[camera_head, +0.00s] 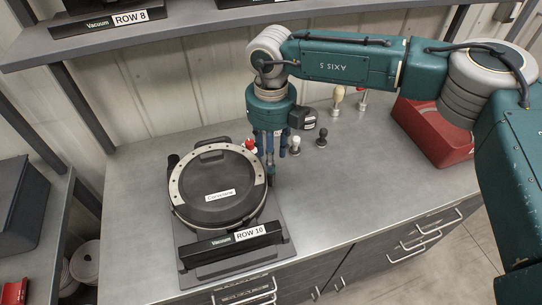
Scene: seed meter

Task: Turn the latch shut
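The seed meter (218,207) sits on a dark base plate on the metal counter. A small red knob (250,145) shows just left of the fingers. I cannot make out the latch clearly. My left gripper is out of view.
Several small knobbed tools, including a black one (321,138), stand on the counter behind and right of the gripper. A red bin (430,135) stands at the back right. A shelf (200,35) runs above the back. The counter's right front (350,200) is clear.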

